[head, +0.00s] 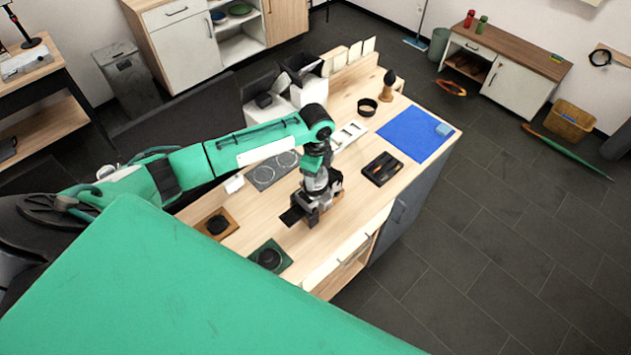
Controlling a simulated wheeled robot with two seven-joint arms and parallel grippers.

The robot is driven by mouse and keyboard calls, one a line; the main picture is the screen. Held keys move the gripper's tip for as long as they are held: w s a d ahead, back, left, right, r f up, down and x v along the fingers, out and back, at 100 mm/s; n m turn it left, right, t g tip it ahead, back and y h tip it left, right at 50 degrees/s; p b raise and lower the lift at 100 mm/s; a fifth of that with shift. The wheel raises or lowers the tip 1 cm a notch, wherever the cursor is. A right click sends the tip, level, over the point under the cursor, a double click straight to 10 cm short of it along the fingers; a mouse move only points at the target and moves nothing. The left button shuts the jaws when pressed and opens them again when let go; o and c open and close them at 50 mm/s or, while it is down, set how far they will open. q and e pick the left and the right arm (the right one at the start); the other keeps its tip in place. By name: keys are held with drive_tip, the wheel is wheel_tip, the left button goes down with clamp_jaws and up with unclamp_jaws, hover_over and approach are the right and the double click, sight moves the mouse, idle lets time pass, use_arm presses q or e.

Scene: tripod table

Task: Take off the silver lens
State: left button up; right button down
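My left arm reaches in from the left over the wooden table (345,225). Its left gripper (307,212) points down close above the table top, near the front edge. The dark fingers blend with dark parts beneath them, so I cannot tell whether they are open or shut on something. I cannot pick out the silver lens for certain; it may be hidden at the gripper. A dark round piece sits on a brown square pad (231,220), and another on a green square pad (283,262). A grey plate (262,177) with two ring marks lies behind the gripper. My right gripper is not in view.
A black tray (382,168) with small items lies right of the gripper. A blue mat (408,134) with a light blue block (444,129) covers the right end. A black ring-shaped holder (367,106) and a dark bulb on a wooden stand (387,88) stand behind.

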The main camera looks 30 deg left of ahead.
use_arm(q)
drive_tip(key=shift+n, duration=1.1)
drive_tip(key=shift+n, duration=1.5)
drive_tip(key=o, duration=1)
drive_tip(key=shift+c, duration=0.2)
